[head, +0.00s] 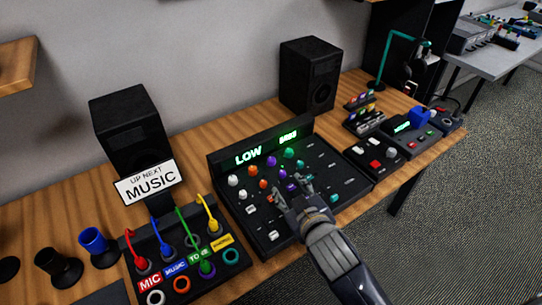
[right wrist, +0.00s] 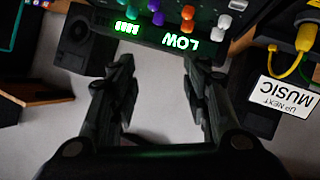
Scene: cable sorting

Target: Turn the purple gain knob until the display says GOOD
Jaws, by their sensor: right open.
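The black mixer (head: 322,215) stands on the wooden desk with rows of coloured knobs. Its display (head: 248,155) reads LOW in green, with a smaller green readout beside it; the display (right wrist: 180,41) appears upside down in the right wrist view. Purple knobs (head: 271,160) run in a column between the orange and green ones; which one is gain cannot be read. Purple knobs also show at the top of the right wrist view (right wrist: 158,18). My right gripper (head: 292,187) is open and empty over the mixer's middle, partly hiding knobs there. My left gripper is out of view.
A patch box with coloured cables (head: 186,268) and an UP NEXT MUSIC sign (head: 147,182) stand left of the mixer. Speakers (head: 311,76) stand behind. Button boxes (head: 374,156) sit close on the right. Cups (head: 98,246) stand at the left.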

